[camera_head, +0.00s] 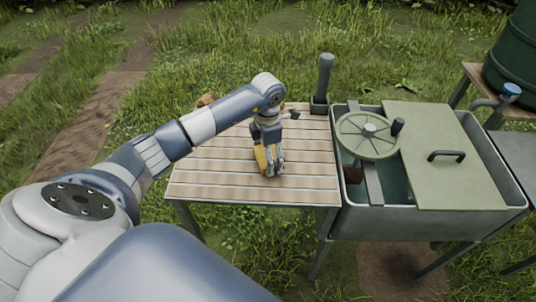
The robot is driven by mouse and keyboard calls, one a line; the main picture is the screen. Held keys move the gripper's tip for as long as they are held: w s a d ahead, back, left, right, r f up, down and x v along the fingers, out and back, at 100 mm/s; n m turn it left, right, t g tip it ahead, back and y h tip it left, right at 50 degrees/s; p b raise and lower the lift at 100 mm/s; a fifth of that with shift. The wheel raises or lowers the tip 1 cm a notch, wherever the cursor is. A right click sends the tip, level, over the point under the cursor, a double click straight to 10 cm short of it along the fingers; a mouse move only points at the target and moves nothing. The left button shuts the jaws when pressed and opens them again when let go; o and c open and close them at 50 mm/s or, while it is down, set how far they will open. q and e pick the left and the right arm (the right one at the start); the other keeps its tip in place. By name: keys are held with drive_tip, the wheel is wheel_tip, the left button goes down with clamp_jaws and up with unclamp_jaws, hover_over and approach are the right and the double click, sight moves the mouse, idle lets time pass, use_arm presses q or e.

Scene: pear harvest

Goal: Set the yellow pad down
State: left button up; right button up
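My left gripper (270,172) points down over the slatted wooden table (215,180), right of its middle. It appears shut on the yellow pad (261,158), which shows as a small yellow patch at the left side of the fingers. The fingers hide part of the pad. The pad is at or just above the slats; I cannot tell whether it touches them. My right gripper is out of view.
A brown object (206,100) lies at the table's far edge. A grey post (324,80) stands at the back right corner. Right of the table is a metal basin (420,222) with a green handwheel (368,135) and lid (440,180). The table's front left is clear.

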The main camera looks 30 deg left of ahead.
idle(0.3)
use_arm(q)
drive_tip(key=shift+r, duration=0.5)
wheel_tip(320, 180, up, 11)
drive_tip(key=shift+r+b, duration=0.2)
drive_tip(key=shift+b, duration=0.75)
